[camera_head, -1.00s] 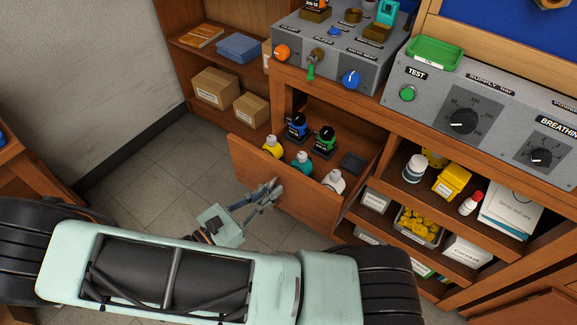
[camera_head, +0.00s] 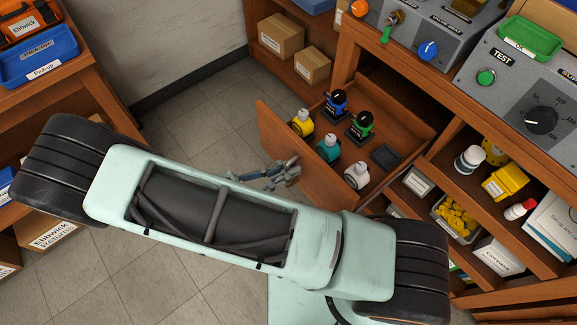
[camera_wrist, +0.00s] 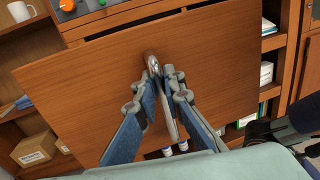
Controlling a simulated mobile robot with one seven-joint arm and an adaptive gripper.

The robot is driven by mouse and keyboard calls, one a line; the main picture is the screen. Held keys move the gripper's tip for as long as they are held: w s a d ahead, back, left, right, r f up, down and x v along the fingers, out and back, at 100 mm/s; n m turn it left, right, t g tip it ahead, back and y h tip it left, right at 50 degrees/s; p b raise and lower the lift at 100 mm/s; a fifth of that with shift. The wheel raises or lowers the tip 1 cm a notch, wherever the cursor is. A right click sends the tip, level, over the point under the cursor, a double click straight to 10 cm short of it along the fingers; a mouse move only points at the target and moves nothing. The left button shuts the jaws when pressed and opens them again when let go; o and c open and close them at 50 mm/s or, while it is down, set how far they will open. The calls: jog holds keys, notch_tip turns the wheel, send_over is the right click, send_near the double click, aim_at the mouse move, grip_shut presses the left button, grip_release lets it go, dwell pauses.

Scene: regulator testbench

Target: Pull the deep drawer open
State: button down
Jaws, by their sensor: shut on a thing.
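The deep drawer (camera_head: 278,138) stands pulled out from the wooden bench, its inside visible from above. In the head view, my gripper (camera_head: 289,171) is at the drawer front, partly hidden by my arm.
Another bench with a blue tray (camera_head: 38,58) is at the left. Tiled floor (camera_head: 190,110) is free left of the drawer.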

jog(key=c, duration=2.3)
grip_release()
jog(key=v, duration=1.2)
